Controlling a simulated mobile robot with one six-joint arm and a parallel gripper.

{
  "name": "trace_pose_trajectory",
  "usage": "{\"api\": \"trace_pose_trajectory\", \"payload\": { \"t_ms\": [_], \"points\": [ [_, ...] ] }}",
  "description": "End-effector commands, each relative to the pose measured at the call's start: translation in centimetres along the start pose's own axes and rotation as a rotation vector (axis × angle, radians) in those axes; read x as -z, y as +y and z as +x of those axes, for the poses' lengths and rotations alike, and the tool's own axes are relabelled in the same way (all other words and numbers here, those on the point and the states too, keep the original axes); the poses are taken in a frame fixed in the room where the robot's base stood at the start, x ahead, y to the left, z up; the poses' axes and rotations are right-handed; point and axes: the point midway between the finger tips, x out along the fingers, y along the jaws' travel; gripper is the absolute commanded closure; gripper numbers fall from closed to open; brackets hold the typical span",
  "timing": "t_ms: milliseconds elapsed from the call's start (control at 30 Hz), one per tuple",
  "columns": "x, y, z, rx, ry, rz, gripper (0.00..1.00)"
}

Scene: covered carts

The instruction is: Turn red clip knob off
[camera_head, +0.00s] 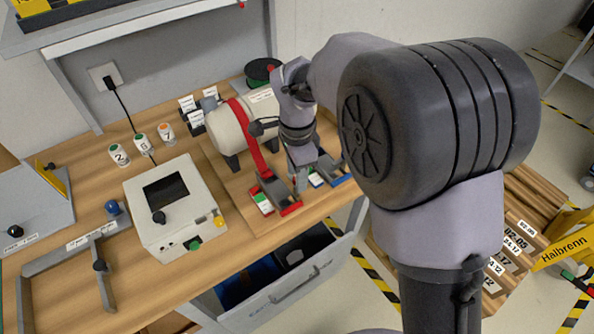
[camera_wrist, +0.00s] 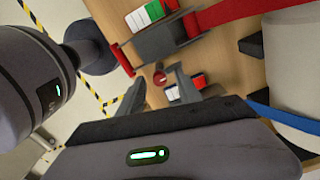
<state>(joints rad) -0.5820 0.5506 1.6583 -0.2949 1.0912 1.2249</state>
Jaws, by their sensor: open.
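The red clip (camera_head: 290,209) lies on the wooden table at the end of the red strap (camera_head: 247,138), with a green-and-white label (camera_head: 262,203) on its left side. In the wrist view the red clip (camera_wrist: 122,58) has a dark block in its middle, and a small round red knob (camera_wrist: 159,78) shows below it. My gripper (camera_wrist: 158,95) is open, with its fingers on either side of the knob as seen from the wrist. I cannot tell whether they touch it.
A blue clip (camera_head: 340,181) lies close to the right of my gripper. The white cylinder (camera_head: 229,128) stands behind. A white box (camera_head: 147,211) with a dark screen stands left. An open drawer (camera_head: 305,283) juts out below the table's front edge.

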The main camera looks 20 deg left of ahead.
Motion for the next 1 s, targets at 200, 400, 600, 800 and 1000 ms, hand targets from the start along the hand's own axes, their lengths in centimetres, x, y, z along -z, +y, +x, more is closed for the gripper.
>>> {"api": "trace_pose_trajectory", "payload": {
  "t_ms": [200,400,600,800,1000],
  "points": [
    [0.0,-0.1,-3.9,0.003,0.001,0.000,0.59],
    [0.0,-0.1,-11.0,0.004,0.000,0.000,0.59],
    [0.0,-0.1,-15.9,0.002,0.000,0.000,0.59],
    [0.0,0.0,-17.5,0.000,0.000,0.001,0.59],
    [0.0,0.0,-17.4,0.000,0.000,0.000,0.59]
  ]
}}
